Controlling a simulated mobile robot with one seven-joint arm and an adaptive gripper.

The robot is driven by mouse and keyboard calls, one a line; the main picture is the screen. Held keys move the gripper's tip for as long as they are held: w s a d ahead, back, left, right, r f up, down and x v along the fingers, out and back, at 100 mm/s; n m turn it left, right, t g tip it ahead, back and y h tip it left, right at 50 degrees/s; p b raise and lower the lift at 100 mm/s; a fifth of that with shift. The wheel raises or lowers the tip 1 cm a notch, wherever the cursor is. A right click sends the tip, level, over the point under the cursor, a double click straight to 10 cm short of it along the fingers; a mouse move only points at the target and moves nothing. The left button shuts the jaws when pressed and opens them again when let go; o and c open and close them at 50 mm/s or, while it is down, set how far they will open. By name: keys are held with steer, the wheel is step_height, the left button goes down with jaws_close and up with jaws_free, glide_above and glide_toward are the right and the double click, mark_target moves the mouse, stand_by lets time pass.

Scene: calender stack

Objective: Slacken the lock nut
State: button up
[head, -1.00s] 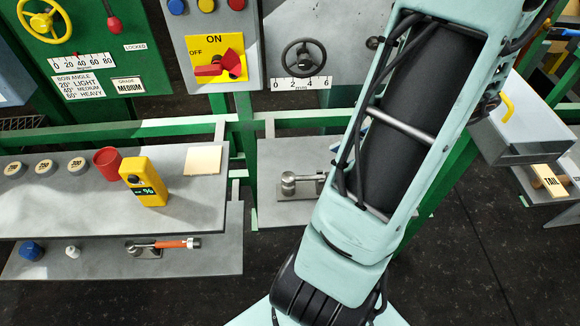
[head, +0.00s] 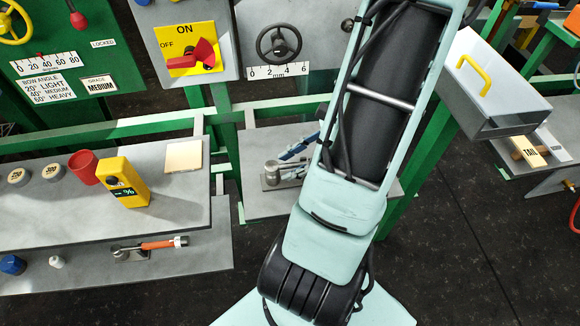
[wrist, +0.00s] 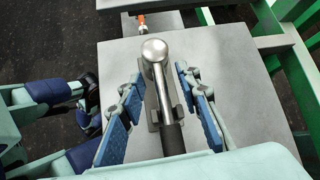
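A steel tool (wrist: 158,72) with a round head and a dark grip lies in a cradle on the small grey shelf (wrist: 222,62). It also shows in the head view (head: 272,177), partly covered by my gripper and arm. My gripper (wrist: 158,83) is open, with one blue finger on each side of the tool's shaft and gaps between. In the head view my gripper (head: 298,150) is over this shelf. A red knob (head: 77,19) sits above a "LOCKED" label on the green panel. No part is plainly marked as the lock nut.
A lower shelf at left holds an orange-handled tool (head: 160,245). The upper shelf holds a yellow meter (head: 124,181) and a red cup (head: 83,168). A handwheel (head: 278,45) and a red switch (head: 193,58) are above. Green rails frame the small shelf.

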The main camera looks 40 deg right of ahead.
steer(key=shift+c, duration=0.6)
jaws_close()
steer(key=shift+r, duration=0.1)
steer(key=shift+r, duration=0.55)
steer(key=s+r+p, duration=0.1)
steer(key=s+r, duration=1)
steer(key=s, duration=0.3)
steer(key=shift+d+r+p, duration=0.35)
steer(key=shift+d+p, duration=0.05)
steer(key=shift+d, duration=0.1)
